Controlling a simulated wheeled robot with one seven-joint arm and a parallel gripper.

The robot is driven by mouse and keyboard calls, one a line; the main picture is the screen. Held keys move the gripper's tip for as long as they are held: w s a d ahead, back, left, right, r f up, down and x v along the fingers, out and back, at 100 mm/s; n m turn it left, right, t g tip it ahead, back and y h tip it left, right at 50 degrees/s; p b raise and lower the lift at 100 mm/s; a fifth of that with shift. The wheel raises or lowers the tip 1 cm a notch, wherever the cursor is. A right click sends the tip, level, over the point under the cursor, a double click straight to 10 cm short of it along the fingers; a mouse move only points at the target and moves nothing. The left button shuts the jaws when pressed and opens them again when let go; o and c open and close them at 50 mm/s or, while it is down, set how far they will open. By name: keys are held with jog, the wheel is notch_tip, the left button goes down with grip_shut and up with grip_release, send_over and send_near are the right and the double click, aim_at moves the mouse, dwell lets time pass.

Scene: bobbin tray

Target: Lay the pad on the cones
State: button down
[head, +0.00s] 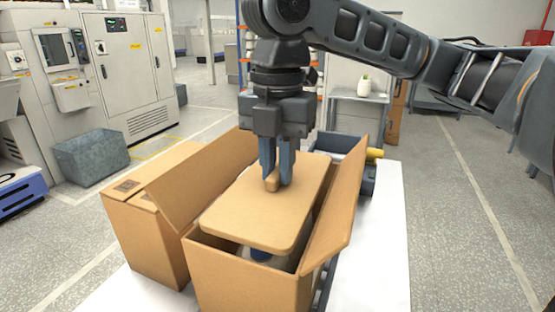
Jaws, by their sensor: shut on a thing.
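The pad (255,215) is a flat tan board with rounded corners and a small raised grip (272,184) in its middle. My gripper (277,180) points down and is shut on that grip. The pad is at the mouth of an open cardboard box (245,284), between its raised side flaps, and looks slightly tilted. Below the pad's near edge a bit of a cone (261,254) shows, blue and pale. The pad hides most of the box's inside, so I cannot tell whether it touches the cones.
The right flap (340,205) leans outward; the left flap (205,172) stands up close beside the pad. Another cardboard box (145,235) stands at the left. A dark blue-grey tray (369,178) with a yellow piece (375,153) lies behind. The white table (385,260) is clear at right.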

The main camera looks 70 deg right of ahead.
aim_at(278, 187)
jog(key=shift+f+b, duration=1.25)
jog(key=shift+f, duration=0.85)
jog(key=c, duration=1)
grip_release()
jog(key=shift+r, duration=0.1)
jog(key=shift+r, duration=3.8)
